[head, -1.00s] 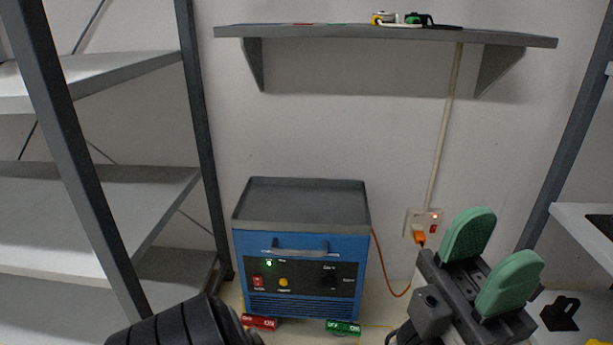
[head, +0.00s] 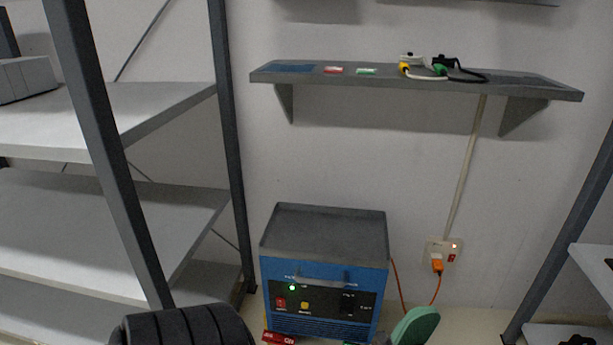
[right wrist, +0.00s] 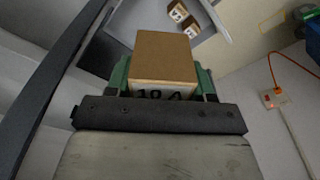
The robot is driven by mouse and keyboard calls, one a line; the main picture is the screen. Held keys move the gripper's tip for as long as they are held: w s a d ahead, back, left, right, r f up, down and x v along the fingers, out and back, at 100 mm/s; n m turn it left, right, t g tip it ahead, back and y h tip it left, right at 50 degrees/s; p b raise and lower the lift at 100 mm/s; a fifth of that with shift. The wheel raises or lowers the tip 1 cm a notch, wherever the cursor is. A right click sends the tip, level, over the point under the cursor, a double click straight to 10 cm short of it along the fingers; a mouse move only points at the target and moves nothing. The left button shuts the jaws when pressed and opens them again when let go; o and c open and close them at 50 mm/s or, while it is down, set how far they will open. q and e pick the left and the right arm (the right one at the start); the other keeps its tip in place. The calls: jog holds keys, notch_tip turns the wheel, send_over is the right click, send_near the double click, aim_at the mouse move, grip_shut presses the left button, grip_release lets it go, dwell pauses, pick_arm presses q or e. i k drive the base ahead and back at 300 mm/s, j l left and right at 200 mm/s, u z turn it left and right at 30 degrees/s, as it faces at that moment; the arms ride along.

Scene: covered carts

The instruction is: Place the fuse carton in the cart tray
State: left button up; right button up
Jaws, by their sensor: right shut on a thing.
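My right gripper (right wrist: 163,80) is shut on a brown carton (right wrist: 163,52), which has a pale front label reading about "10 A". The carton sits between the green finger pads in the right wrist view. In the head view only a green pad of the right gripper (head: 415,326) shows at the bottom edge, and the carton is out of frame. A grey, rimmed, empty-looking tray top (head: 325,225) sits on a blue unit (head: 320,297) with a handle and switches, left of that pad. My left gripper is not in view; a black part of mine shows at bottom left.
Small cartons (right wrist: 185,20) lie on a grey surface beyond the held carton. Grey shelving (head: 110,215) stands left, another rack (head: 560,235) right. A wall shelf (head: 420,85) holds cables above the blue unit. An orange plug sits in a wall outlet (head: 443,252).

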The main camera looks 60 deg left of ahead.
aim_at(324, 243)
jog(key=u, duration=1.9)
jog(key=i+u, duration=0.25)
jog(key=u, duration=0.15)
jog(key=i+l+u, duration=0.1)
jog(key=i+u, duration=0.15)
jog(key=u, duration=0.2)
